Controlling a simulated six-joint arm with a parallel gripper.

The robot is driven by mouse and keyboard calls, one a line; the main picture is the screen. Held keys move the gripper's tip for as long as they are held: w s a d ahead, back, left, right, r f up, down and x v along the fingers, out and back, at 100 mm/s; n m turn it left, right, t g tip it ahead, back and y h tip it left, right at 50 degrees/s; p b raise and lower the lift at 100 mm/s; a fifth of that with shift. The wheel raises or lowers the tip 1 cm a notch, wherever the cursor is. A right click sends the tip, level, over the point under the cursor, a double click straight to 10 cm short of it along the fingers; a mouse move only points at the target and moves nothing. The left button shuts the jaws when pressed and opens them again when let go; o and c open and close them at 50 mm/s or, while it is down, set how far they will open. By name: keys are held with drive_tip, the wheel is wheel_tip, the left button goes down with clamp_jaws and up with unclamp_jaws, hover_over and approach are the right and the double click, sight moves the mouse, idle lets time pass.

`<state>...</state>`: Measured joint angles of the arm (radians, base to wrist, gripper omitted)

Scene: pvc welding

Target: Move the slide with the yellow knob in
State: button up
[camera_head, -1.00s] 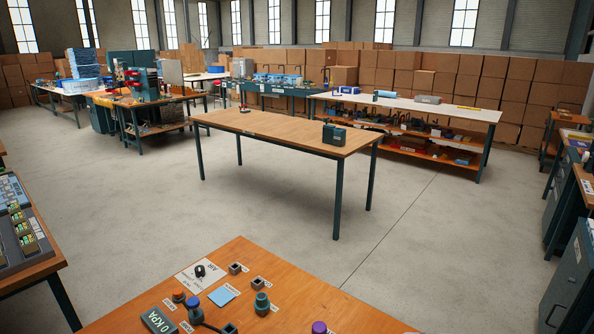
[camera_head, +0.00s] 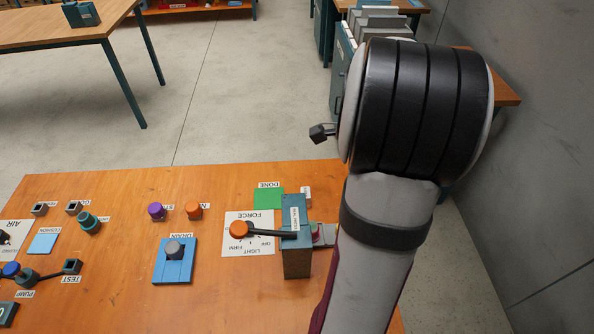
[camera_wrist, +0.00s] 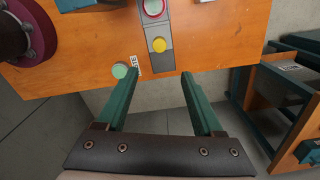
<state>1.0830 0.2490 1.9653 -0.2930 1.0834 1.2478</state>
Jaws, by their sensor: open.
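The yellow knob (camera_wrist: 159,44) stands on a narrow grey slide strip (camera_wrist: 161,62) near the table edge in the wrist view. My gripper (camera_wrist: 160,75) is open and empty, with its two green fingers apart. The yellow knob appears beyond and between the fingertips, not held; I cannot tell the height gap. In the head view my arm covers the right end of the bench, and the yellow knob and fingertips are hidden there.
On the strip is a red-ringed round part (camera_wrist: 153,8); a pale green knob (camera_wrist: 119,70) is left of the strip.

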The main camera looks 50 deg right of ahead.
wheel_tip(320, 180, down, 16)
drive_tip(key=shift+a+r, duration=0.1)
drive_tip(key=shift+r, duration=0.1)
clamp_jaws()
idle(1.4)
